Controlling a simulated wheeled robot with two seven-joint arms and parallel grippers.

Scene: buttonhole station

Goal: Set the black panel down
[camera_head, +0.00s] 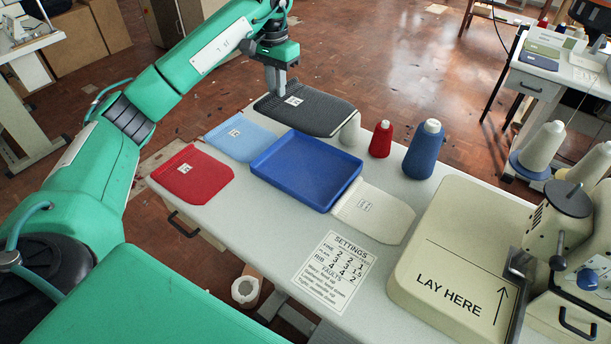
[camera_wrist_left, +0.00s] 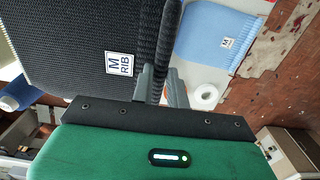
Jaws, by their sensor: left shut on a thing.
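The black panel (camera_head: 318,113) has a white label and is at the far end of the table, above or at its far left edge. I cannot tell from the head view whether it touches the table. My left gripper (camera_head: 281,92) is shut on the panel's edge and points down. In the left wrist view the panel (camera_wrist_left: 75,40) fills the upper left, with a label reading "M RIB", and the gripper's fingers (camera_wrist_left: 165,85) pinch its ribbed edge. My right gripper is not in view.
On the white table (camera_head: 290,235) lie a light blue panel (camera_head: 240,138), a red panel (camera_head: 192,172), a blue tray (camera_head: 305,170) and a cream panel (camera_head: 380,212). Red (camera_head: 381,140) and blue (camera_head: 424,150) thread cones stand right. A "LAY HERE" machine bed (camera_head: 450,250) is at front right.

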